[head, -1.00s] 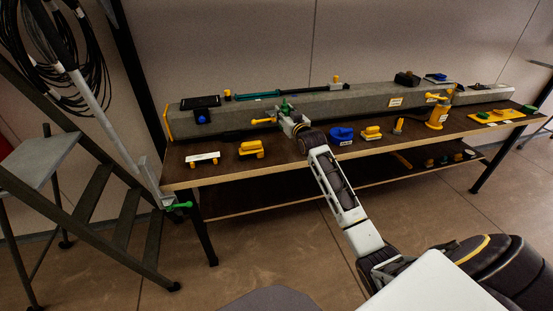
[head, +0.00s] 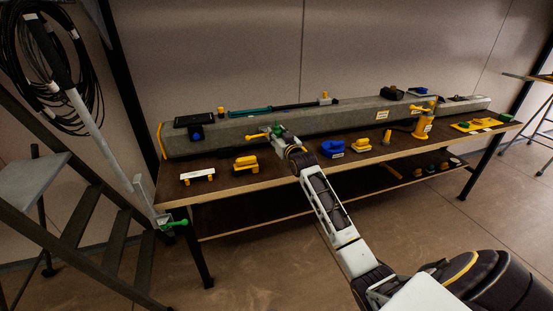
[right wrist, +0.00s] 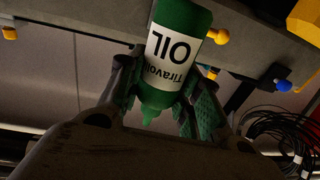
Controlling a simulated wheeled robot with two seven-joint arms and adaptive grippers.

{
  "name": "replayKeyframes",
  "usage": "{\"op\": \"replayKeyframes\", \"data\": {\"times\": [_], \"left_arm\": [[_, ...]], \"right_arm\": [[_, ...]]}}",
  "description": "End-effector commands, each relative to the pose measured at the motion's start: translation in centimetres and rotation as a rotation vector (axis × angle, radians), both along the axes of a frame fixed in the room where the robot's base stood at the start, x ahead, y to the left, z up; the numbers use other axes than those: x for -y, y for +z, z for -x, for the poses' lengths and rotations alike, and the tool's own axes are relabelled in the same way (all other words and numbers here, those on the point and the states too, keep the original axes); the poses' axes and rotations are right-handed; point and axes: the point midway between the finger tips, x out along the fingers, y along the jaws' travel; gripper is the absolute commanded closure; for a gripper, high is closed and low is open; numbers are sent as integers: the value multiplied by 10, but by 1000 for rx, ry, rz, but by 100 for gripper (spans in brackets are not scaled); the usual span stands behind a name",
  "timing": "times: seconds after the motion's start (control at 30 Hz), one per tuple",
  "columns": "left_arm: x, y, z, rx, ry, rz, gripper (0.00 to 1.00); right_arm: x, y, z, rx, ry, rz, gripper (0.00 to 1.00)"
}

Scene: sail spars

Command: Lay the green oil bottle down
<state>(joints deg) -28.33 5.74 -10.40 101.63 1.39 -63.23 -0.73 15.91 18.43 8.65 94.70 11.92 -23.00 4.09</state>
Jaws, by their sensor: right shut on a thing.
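The green oil bottle (right wrist: 178,50) has a white label reading OIL. In the right wrist view its nozzle points toward the bottom of the picture. The two fingers of my right gripper (right wrist: 165,100) are shut on the bottle near its nozzle end. In the head view my right gripper (head: 283,138) is at the front side of the long grey beam, above the table (head: 230,186). The bottle (head: 277,130) shows there only as a small green patch, mostly hidden. I cannot tell from this view whether it touches the table. My left gripper is not in view.
A yellow-ended part (head: 257,136) is just left of the gripper. A yellow block (head: 246,163), a blue part (head: 332,148) and a yellow stand (head: 423,127) are on the table. The grey beam (head: 300,122) runs along the back. A step ladder (head: 85,215) stands left.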

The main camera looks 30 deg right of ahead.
Motion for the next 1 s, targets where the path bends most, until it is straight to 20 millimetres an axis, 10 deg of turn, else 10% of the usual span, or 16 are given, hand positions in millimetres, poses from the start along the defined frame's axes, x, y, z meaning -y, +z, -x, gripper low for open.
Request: {"op": "replayKeyframes", "data": {"times": [0.3, 1.0], "left_arm": [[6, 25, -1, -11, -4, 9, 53], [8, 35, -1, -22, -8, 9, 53]], "right_arm": [[0, -40, 0, -1, 0, 0, 91], [0, -61, 0, -1, 0, 0, 91]]}}
